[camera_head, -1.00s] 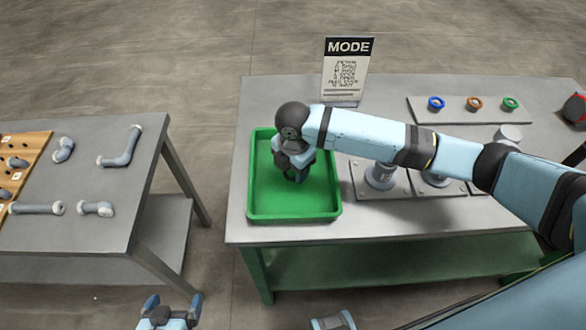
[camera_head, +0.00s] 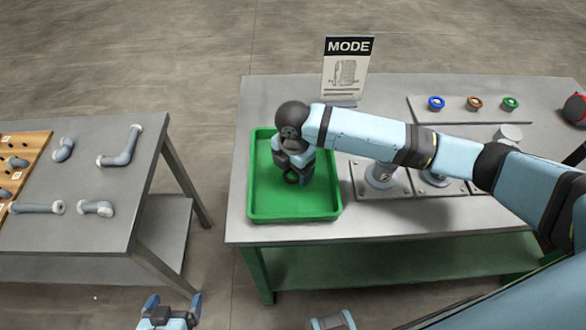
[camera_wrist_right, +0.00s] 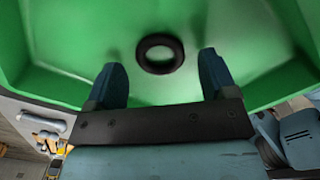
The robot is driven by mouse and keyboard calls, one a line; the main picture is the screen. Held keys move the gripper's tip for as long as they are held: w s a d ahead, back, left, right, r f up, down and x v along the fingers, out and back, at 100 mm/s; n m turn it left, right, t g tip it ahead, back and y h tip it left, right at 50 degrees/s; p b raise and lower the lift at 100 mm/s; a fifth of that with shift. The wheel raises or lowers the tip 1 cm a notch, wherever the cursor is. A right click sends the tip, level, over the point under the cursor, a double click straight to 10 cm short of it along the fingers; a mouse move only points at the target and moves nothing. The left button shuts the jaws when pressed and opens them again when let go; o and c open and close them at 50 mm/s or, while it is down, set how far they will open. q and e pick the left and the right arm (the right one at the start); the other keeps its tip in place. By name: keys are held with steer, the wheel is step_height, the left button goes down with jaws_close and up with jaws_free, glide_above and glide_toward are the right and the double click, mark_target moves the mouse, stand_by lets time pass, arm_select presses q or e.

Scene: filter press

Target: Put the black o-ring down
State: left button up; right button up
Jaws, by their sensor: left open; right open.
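The black o-ring (camera_wrist_right: 143,55) shows whole in the right wrist view, lying over the floor of the green tray (camera_wrist_right: 50,82), apart from both fingers. My left gripper (camera_head: 174,304) is open and empty at the bottom of the head view, below the gap between the tables.
A MODE sign (camera_head: 346,68) stands behind the tray. Flanged metal fittings (camera_head: 381,176) stand right of it, under my right arm. The left table (camera_head: 80,190) holds pipe pieces.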

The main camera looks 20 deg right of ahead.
step_height(320, 180, up, 11)
stand_by(0.3)
steer(key=shift+s, duration=0.1)
stand_by(0.4)
